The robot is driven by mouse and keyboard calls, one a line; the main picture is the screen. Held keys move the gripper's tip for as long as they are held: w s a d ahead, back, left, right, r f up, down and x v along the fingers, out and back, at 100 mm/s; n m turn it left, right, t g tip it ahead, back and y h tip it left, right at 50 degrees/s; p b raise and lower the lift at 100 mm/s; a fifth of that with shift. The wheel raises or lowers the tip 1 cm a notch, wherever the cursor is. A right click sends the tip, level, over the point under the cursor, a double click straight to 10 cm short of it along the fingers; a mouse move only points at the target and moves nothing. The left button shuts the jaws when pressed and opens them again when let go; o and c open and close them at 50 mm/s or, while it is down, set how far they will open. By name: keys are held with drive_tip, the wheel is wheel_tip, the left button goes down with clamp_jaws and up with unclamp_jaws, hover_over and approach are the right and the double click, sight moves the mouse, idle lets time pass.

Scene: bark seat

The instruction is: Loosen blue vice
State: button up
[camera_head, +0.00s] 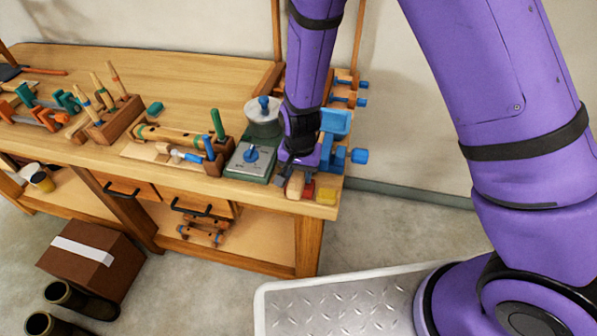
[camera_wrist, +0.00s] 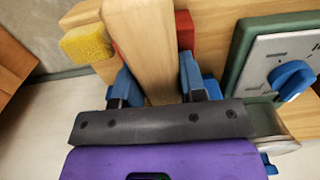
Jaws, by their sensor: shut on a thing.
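The blue vice (camera_head: 335,124) stands at the right end of the workbench, with a blue knob (camera_head: 358,155) sticking out to the right. My arm hides part of it. My gripper (camera_head: 297,178) is just left of and in front of the vice, pointing down. It is shut on a pale wooden piece (camera_head: 294,188) with a rounded end. The wrist view shows this wooden piece (camera_wrist: 143,40) between the blue-sided fingers of my gripper (camera_wrist: 155,82). I cannot tell whether the wooden piece touches the vice.
A green-framed box with a blue dial (camera_head: 251,155) stands close left of my gripper. A red block (camera_head: 309,190) and a yellow sponge (camera_head: 327,195) lie close right, near the bench (camera_head: 190,75) edge. Clamps and tools cover the bench's left. A brown carton (camera_head: 92,258) stands on the floor.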

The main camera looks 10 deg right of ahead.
drive_tip(key=o, duration=1.4)
drive_tip(key=shift+o, duration=0.2)
drive_tip(key=shift+r, duration=0.15)
drive_tip(key=shift+r, duration=2.9)
